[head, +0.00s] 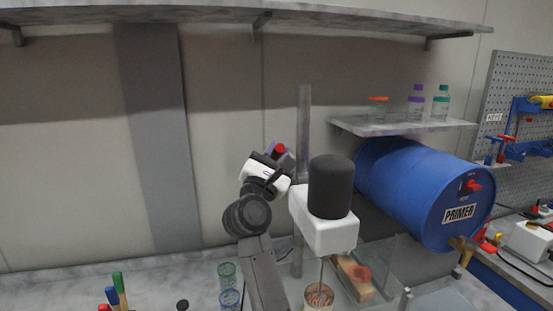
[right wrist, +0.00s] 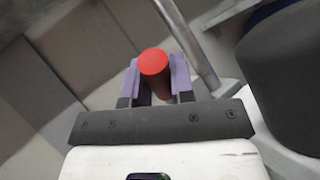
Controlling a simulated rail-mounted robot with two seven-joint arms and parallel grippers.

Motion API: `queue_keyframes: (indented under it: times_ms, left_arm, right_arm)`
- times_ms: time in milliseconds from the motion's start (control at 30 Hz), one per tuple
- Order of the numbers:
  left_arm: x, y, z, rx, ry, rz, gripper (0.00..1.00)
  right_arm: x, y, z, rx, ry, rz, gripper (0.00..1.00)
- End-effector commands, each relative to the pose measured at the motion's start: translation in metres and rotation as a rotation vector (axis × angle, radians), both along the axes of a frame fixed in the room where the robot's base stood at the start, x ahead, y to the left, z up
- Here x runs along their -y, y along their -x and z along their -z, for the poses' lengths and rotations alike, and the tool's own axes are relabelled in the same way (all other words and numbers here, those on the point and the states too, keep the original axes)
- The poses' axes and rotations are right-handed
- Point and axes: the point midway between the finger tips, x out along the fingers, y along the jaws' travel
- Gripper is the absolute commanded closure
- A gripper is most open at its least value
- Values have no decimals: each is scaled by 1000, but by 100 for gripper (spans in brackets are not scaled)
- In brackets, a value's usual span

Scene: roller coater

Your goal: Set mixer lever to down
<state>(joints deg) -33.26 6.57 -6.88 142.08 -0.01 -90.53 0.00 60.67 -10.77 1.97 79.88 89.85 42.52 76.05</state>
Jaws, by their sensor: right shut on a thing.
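The mixer (head: 325,225) has a white body, a dark motor cylinder and a metal pole behind it. Its lever (head: 279,149) shows as a red tip at the left of the pole, and the red round end also shows in the right wrist view (right wrist: 153,62). My right gripper (head: 274,160) is at the lever, left of the motor. In the right wrist view its purple fingers (right wrist: 156,82) are shut on the lever, one on each side. The lever's base is hidden behind the gripper and mixer. My left gripper is not in view.
A beaker (head: 318,297) stands under the mixer shaft. Green and blue glasses (head: 229,280) stand to the left. A blue primer drum (head: 420,190) lies at the right below a small shelf (head: 400,127) with bottles. A long shelf (head: 220,18) runs overhead.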

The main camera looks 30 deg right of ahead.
Motion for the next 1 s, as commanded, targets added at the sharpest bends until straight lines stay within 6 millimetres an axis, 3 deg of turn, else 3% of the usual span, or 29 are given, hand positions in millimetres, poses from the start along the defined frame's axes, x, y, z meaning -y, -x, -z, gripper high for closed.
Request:
queue_keyframes:
  times_ms: [433,467,700,1000]
  left_arm:
    - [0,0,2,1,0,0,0]
    - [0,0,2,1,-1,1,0]
    - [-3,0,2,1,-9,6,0]
    - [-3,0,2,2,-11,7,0]
  right_arm:
    - [0,0,1,3,-1,-1,100]
    - [0,0,1,3,-1,-1,76]
    - [0,0,1,4,0,0,53]
    - [-2,1,2,5,0,-1,52]
